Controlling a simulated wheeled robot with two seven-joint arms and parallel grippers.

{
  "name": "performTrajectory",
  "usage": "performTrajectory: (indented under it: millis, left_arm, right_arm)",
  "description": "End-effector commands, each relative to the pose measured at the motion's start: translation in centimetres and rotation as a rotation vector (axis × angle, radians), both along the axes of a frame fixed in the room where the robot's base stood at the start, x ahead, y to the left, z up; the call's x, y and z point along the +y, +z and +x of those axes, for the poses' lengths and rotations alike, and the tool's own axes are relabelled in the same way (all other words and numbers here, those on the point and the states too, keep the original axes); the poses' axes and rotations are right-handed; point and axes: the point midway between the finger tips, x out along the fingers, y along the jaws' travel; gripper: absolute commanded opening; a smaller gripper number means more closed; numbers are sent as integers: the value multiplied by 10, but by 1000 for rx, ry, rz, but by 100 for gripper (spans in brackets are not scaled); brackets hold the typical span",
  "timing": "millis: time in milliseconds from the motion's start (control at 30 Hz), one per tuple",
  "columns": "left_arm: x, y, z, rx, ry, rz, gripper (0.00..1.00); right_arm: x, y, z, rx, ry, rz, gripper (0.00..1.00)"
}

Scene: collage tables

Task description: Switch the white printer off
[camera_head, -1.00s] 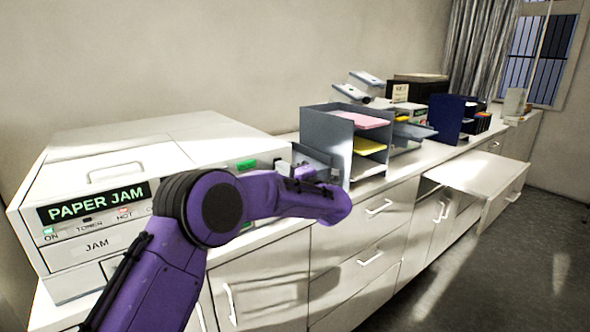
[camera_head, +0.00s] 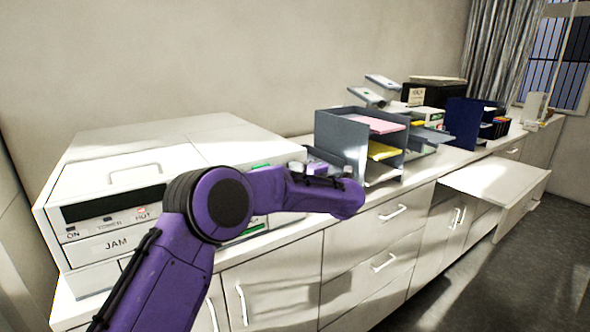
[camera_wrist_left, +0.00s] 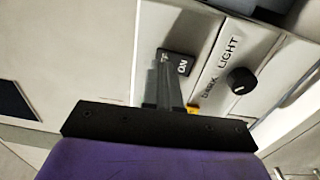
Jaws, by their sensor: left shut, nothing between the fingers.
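The white printer (camera_head: 105,178) stands on the counter at the left in the head view. Its display (camera_head: 112,204) is dark, and its ON lamp shows no green light. The HOT lamp (camera_head: 141,210) looks reddish. My left arm crosses in front of the printer's right part and hides some of its front. In the left wrist view, my left gripper (camera_wrist_left: 163,62) is shut and empty, close to a black switch (camera_wrist_left: 180,66) marked ON. I cannot tell whether they touch. A black knob (camera_wrist_left: 242,81) marked dark and light sits beside the switch. My right gripper is not in view.
A grey paper tray rack (camera_head: 343,140) with pink and yellow sheets stands right of the printer. A dark blue organiser (camera_head: 462,122) is further along the counter. A drawer (camera_head: 495,180) stands open at the right. The floor there is clear.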

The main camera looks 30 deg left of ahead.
Motion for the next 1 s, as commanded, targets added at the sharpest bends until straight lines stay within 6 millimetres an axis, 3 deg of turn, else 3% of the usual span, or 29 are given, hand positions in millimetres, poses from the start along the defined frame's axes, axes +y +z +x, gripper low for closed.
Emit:
performTrajectory:
  millis: [133,233,500,700,1000]
  left_arm:
    - [-34,9,-8,-4,-9,4,0]
    - [-58,6,-17,-7,-10,2,0]
    - [-109,16,-40,-6,-6,2,0]
    - [-124,21,-46,-5,-5,1,0]
    - [-124,22,-47,-3,-5,1,0]
  right_arm:
    - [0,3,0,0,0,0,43]
    - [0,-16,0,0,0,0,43]
    - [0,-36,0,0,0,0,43]
    - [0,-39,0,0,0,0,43]
    - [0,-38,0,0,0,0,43]
